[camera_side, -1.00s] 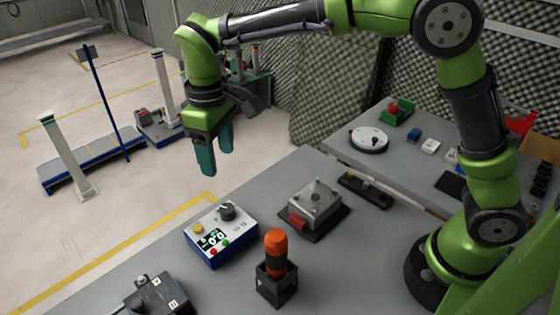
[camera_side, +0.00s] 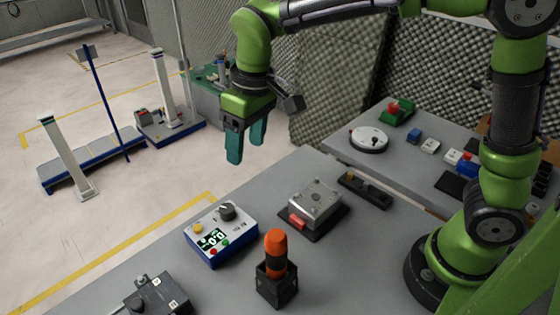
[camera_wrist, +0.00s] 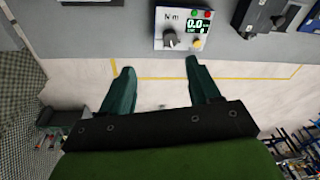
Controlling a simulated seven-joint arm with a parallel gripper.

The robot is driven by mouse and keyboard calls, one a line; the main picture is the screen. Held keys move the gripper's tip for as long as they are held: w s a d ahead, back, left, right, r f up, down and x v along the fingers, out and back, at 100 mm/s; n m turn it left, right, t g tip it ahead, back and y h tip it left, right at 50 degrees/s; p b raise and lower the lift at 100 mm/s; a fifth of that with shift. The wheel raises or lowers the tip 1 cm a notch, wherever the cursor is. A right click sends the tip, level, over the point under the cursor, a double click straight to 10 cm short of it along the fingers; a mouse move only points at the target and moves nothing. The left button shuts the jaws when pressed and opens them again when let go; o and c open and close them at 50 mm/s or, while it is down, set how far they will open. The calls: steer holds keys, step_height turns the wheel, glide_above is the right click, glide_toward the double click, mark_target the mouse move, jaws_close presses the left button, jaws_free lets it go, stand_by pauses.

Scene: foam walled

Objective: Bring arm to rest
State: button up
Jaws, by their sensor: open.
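My gripper (camera_side: 246,158) hangs in the air beyond the far edge of the grey table (camera_side: 130,268), with its teal fingers pointing down. The fingers are apart and nothing is between them. In the wrist view my gripper (camera_wrist: 158,75) also shows open and empty, with floor visible between the fingers. My gripper touches nothing.
On the table stand a blue-and-white meter box (camera_side: 222,235), a metal box with a red tab (camera_side: 315,203), an orange-handled tool in a black holder (camera_side: 276,262) and a dark grey box (camera_side: 158,298). A second table (camera_side: 350,150) holds several small parts. Foam walls (camera_side: 335,85) stand behind.

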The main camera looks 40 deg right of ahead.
steer(key=s+d+r+m+t, duration=0.3)
steer(key=s+d+m+t, duration=0.3)
steer(key=s+d, duration=0.8)
steer(key=shift+s+d+m+y, duration=0.25)
steer(key=shift+m+y, duration=0.15)
steer(key=shift+m, duration=0.1)
